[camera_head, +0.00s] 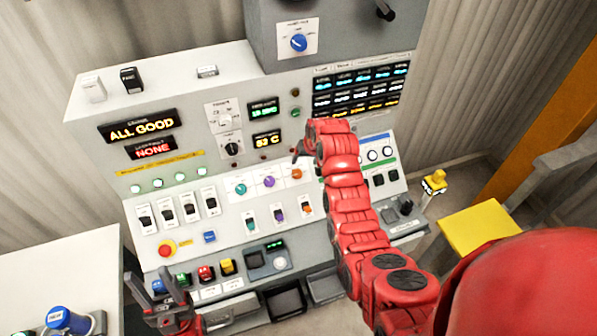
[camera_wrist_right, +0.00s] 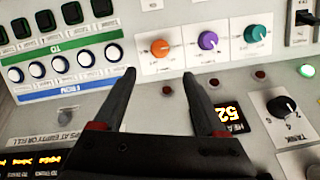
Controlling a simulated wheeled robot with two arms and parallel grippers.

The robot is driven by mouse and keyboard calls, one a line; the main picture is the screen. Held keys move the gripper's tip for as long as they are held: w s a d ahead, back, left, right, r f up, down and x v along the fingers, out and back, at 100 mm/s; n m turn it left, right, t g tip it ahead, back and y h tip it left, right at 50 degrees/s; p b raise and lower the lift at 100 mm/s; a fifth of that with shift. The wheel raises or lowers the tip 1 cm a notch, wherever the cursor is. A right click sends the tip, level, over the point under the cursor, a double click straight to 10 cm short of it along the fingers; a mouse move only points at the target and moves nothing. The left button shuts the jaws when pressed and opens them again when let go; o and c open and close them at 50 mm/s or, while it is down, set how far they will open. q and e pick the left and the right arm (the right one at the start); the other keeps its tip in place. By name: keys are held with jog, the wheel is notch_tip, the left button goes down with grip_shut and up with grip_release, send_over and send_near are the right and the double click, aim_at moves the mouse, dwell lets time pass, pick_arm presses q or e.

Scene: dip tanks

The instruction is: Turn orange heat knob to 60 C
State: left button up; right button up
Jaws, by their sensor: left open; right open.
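The orange heat knob (camera_head: 296,174) is the rightmost of three round knobs on white plates. It also shows in the right wrist view (camera_wrist_right: 160,48), just beyond and between my open fingertips. My right gripper (camera_wrist_right: 160,75) is open and empty, and appears apart from the knob. In the head view my right gripper (camera_head: 303,146) is partly hidden by its own arm, near the orange knob. A yellow readout (camera_head: 267,139) shows about 52 C; it is partly covered by a finger in the wrist view. My left gripper (camera_head: 158,284) is open at lower left.
A purple knob (camera_head: 269,181) and a teal knob (camera_head: 240,188) sit beside the orange one. A black tank dial (camera_wrist_right: 283,107) is nearby. Several switches (camera_head: 168,213) and an emergency button (camera_head: 167,248) line the left panel. A yellow-topped stand (camera_head: 480,228) is at right.

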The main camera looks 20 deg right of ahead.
aim_at(298, 173)
jog(key=b+x, duration=0.2)
jog(key=x, duration=0.7)
jog(key=shift+f, duration=0.3)
jog(key=shift+w+f+b, duration=0.1)
jog(key=shift+f+b, duration=0.2)
jog(key=shift+b, duration=0.15)
jog(key=b+x, duration=0.3)
jog(key=b, duration=0.1)
jog(key=shift+a+b, duration=0.1)
jog(key=shift+b, duration=0.2)
jog(key=shift+r, duration=0.1)
grip_shut()
